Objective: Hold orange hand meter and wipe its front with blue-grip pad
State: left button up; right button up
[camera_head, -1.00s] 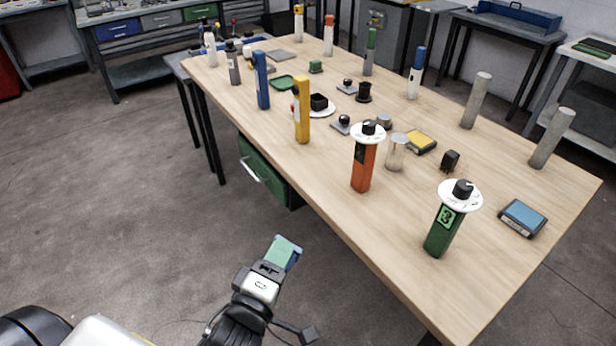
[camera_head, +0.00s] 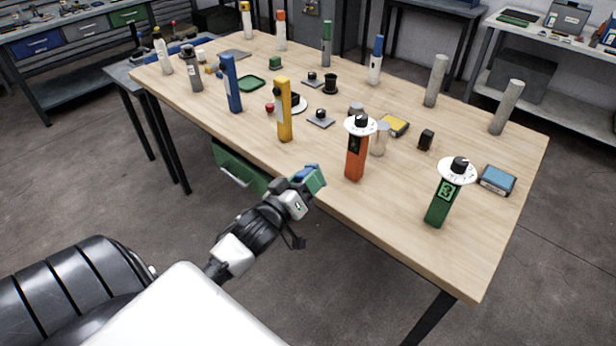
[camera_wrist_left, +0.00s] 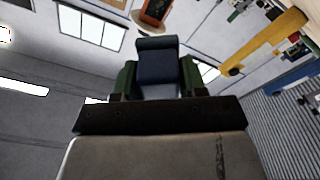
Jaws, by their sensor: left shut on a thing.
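The orange hand meter (camera_head: 355,163) stands upright near the front edge of the table, with a white round dial and black knob on top. My left gripper (camera_head: 313,179) is to its left, near the table's front edge and apart from the meter. It is shut on the blue-grip pad, whose dark blue block (camera_wrist_left: 158,68) sits between the green fingers in the left wrist view. The pad's wiping face is hard to make out. An orange shape with a white rim shows at the top of the left wrist view. My right gripper is not in view.
A green meter marked 3 (camera_head: 437,205) stands to the right and a yellow post (camera_head: 285,112) to the left. A clear cylinder (camera_head: 379,138) stands right behind the orange meter. Several posts and small parts fill the table (camera_head: 400,225); its front right is bare.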

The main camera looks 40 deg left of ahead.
pick_arm(q)
jog(key=shift+w, duration=0.35)
jog(key=shift+w+b, duration=0.3)
jog(key=shift+w+f+b, duration=0.1)
jog(key=shift+w+b, duration=0.25)
jog(key=shift+w, duration=0.45)
jog(key=shift+w+d+b, duration=0.15)
jog(key=shift+w+b, duration=0.15)
jog(key=shift+w, duration=0.65)
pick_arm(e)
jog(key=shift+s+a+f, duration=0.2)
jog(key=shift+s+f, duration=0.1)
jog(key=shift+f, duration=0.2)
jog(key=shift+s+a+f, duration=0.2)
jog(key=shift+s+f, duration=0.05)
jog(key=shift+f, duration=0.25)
